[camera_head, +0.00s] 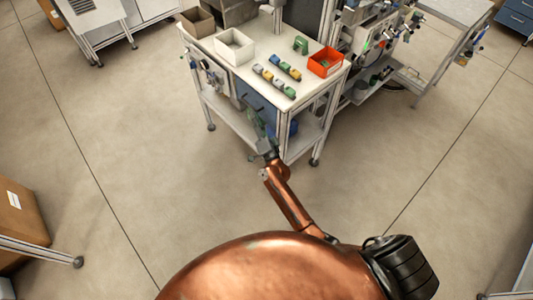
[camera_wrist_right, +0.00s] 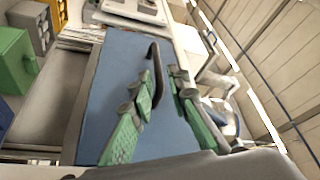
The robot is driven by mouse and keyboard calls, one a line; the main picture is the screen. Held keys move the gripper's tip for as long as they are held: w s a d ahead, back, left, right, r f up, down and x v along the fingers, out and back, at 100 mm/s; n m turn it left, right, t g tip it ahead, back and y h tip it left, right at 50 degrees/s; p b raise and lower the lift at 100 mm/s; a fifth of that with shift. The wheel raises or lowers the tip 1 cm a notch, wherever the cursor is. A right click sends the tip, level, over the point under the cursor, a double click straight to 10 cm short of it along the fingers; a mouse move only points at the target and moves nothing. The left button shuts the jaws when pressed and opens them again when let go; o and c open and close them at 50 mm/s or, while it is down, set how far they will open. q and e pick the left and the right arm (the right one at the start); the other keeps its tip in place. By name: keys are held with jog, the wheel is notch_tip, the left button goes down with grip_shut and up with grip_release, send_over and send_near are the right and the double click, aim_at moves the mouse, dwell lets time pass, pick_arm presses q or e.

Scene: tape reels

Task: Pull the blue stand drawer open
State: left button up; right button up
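The blue drawer front (camera_head: 245,91) shows under the white top of the workbench (camera_head: 222,75), partly hidden by my right gripper (camera_head: 258,118) in the head view. In the right wrist view the blue front (camera_wrist_right: 110,75) fills the middle, with a dark bar handle (camera_wrist_right: 155,58) on it. My right gripper (camera_wrist_right: 163,80) has its two green-padded fingers apart, one on each side of the handle's lower end in the picture. I cannot tell whether either finger touches the handle. No clear gap shows at the drawer. My left gripper is not in view.
On the bench top stand a white bin (camera_head: 235,47), a red bin (camera_head: 325,62), a green part (camera_head: 301,45) and several small coloured reels (camera_head: 285,68). Bench legs and a lower shelf (camera_head: 232,121) are close to my right arm. The floor in front is clear.

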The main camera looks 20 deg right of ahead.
jog(key=s+f+n+g, duration=0.2)
jog(key=s+f, duration=0.2)
jog(key=f, duration=0.5)
jog(key=s+d+f+n+g+y, duration=0.1)
jog(key=s+f+n+g, duration=0.1)
jog(key=f, duration=0.7)
jog(key=shift+s+f+p, duration=0.15)
jog(key=shift+s+p, duration=0.15)
jog(key=shift+s, duration=0.55)
